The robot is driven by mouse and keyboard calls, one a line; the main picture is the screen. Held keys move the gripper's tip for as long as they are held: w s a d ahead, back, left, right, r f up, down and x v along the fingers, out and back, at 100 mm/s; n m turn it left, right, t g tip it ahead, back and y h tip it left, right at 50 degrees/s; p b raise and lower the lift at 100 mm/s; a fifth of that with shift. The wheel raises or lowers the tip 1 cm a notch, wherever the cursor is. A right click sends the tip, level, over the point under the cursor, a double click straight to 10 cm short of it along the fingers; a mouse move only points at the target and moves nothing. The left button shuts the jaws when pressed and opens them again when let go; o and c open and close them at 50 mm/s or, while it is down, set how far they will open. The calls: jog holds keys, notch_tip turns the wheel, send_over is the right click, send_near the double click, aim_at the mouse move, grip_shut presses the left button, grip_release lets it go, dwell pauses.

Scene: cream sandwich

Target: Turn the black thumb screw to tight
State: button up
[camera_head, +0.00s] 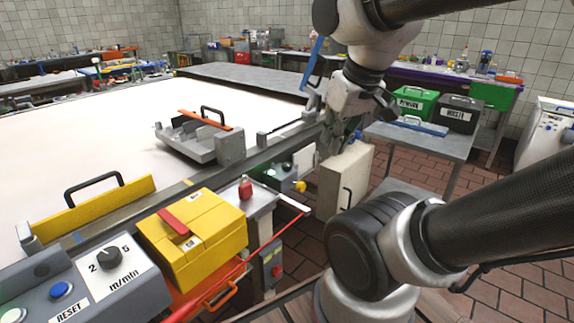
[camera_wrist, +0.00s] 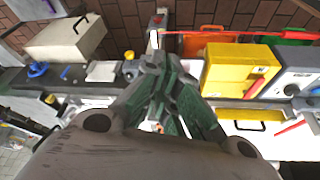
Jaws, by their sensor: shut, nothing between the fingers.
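My gripper (camera_head: 338,140) is shut and empty. It points down over the far part of the conveyor's near edge, and its closed green-grey fingers fill the middle of the wrist view (camera_wrist: 160,62). A small dark knob (camera_head: 286,167) sits on a grey box beside the conveyor edge, left of and below my gripper in the head view. I cannot tell for sure whether this is the black thumb screw. In the wrist view my fingers cover part of the edge, and no thumb screw is clear there.
A metal fixture with an orange bar (camera_head: 205,120) stands on the white conveyor (camera_head: 100,130). A cream box (camera_head: 345,180) hangs below my gripper. A side table holds green and black boxes.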

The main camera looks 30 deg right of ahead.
jog(key=o, duration=0.3)
jog(key=shift+f, duration=0.2)
jog(key=o, duration=0.7)
jog(key=w+f+g, duration=0.1)
jog(key=w+d+f+g, duration=0.1)
jog(key=w+f, duration=0.1)
jog(key=shift+w+f+m+g, duration=0.15)
jog(key=shift+m+g, duration=0.15)
jog(key=n+g, duration=0.2)
jog(key=n, duration=1.1)
send_over(287, 164)
jog(key=f, duration=1.1)
jog(key=shift+s+f, duration=0.1)
jog(key=shift+s, duration=0.15)
jog(key=shift+w+n, duration=0.25)
jog(key=shift+n, duration=1.05)
notch_tip(287, 164, down, 8)
jog(key=shift+r, duration=0.2)
